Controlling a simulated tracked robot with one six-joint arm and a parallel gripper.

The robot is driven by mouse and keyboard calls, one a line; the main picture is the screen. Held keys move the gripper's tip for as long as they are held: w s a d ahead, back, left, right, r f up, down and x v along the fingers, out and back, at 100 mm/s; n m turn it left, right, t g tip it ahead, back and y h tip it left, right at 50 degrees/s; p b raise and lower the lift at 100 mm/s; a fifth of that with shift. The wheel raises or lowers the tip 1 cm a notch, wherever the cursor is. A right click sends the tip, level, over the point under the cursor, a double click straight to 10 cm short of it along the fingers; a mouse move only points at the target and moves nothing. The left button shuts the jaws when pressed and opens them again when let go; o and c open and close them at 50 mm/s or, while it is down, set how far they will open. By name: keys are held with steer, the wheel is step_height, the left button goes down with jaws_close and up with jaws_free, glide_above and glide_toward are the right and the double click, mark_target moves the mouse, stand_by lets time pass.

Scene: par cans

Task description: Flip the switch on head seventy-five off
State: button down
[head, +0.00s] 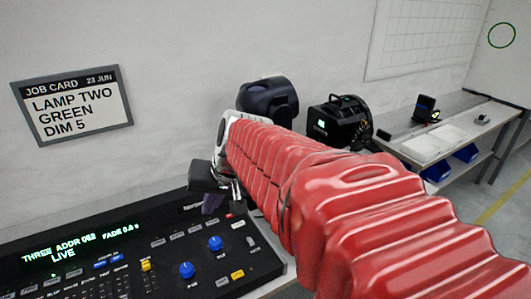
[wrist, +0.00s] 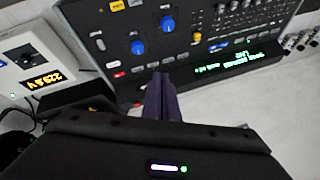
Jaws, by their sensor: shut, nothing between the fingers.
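My gripper (head: 213,203) has a black body and purple fingers, partly hidden by my red-sleeved arm in the head view. In the wrist view its fingers (wrist: 162,95) are together and empty, over the edge of the black lighting console (wrist: 185,70). A dark lamp head (head: 268,100) stands behind my arm, its lower part hidden. A second black lamp head (head: 338,120) with a small lit screen stands to its right, apart from my gripper. No label reading seventy-five is legible, and I cannot make out a switch on either lamp head.
The console (head: 120,265) fills the lower left; its display reads "THREE ADDR" and "LIVE". A white box (wrist: 30,60) with yellow digits and a knob stands beside it in the wrist view. A job card (head: 72,100) hangs on the wall. A bench (head: 440,140) with blue bins stands right.

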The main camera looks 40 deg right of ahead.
steer(key=w+d+f+m+t, duration=0.1)
steer(key=w+d+m, duration=0.25)
steer(key=d, duration=0.85)
steer(key=w+d+f+m+t, duration=0.1)
steer(key=w+d+f+m, duration=0.2)
steer(key=d, duration=0.9)
steer(key=s+d+f+m+h, duration=0.1)
steer(key=s+d+f+m, duration=0.1)
steer(key=d, duration=0.9)
steer(key=s+d+f+m+t+h, duration=0.1)
steer(key=s+d+m, duration=0.4)
steer(key=d, duration=0.6)
steer(key=shift+d+f+h, duration=0.2)
steer(key=shift+f+h, duration=0.3)
steer(key=shift+f, duration=0.35)
steer(key=shift+m, duration=0.25)
steer(key=w+r+x, duration=0.1)
steer(key=r+x, duration=0.1)
steer(key=x, duration=1.1)
steer(key=shift+w+d, duration=0.2)
steer(key=shift+w, duration=0.25)
